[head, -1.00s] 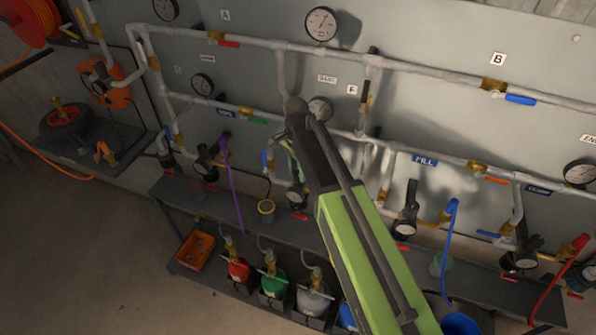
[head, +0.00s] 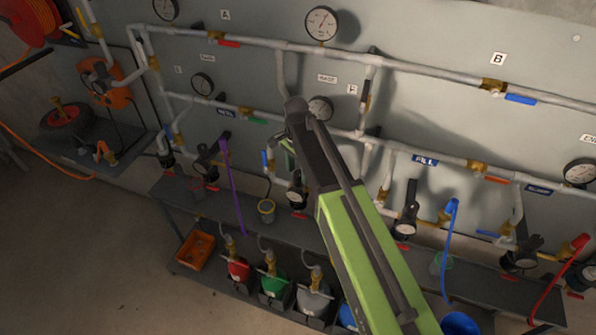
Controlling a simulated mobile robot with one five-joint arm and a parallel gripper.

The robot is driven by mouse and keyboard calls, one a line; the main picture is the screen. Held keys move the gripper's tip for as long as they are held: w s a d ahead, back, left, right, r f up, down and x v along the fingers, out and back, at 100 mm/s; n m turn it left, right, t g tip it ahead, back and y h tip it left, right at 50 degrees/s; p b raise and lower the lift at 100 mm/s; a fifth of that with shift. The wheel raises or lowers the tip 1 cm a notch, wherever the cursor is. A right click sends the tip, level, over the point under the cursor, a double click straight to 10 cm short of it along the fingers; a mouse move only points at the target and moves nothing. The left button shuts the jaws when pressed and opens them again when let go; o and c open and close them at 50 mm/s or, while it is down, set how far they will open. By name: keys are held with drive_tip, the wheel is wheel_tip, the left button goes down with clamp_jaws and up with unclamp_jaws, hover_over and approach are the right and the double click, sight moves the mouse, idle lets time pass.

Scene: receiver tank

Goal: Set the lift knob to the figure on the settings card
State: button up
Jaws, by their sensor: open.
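My green and black arm reaches up from the bottom to the middle of the head view and bends down behind itself. The end with my gripper (head: 287,152) shows only as a sliver left of the arm; its fingers are mostly hidden. Just below it is a black regulator with a small dial (head: 296,197). Similar regulators stand at left (head: 206,164), right of the arm (head: 406,220) and at far right (head: 520,260). I cannot read which one is the lift knob. I cannot make out a settings card.
Grey pipes with coloured valve handles and round gauges (head: 321,23) cover the wall panel. Blue (head: 449,235), purple (head: 232,185) and red hoses hang down. A dark shelf (head: 222,213) runs below, with coloured containers underneath.

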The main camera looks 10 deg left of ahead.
sight(297, 172)
wheel_tip(297, 172, up, 18)
drive_tip(key=p, duration=1.7)
drive_tip(key=shift+w+a+f, duration=0.2)
drive_tip(key=shift+f, duration=0.05)
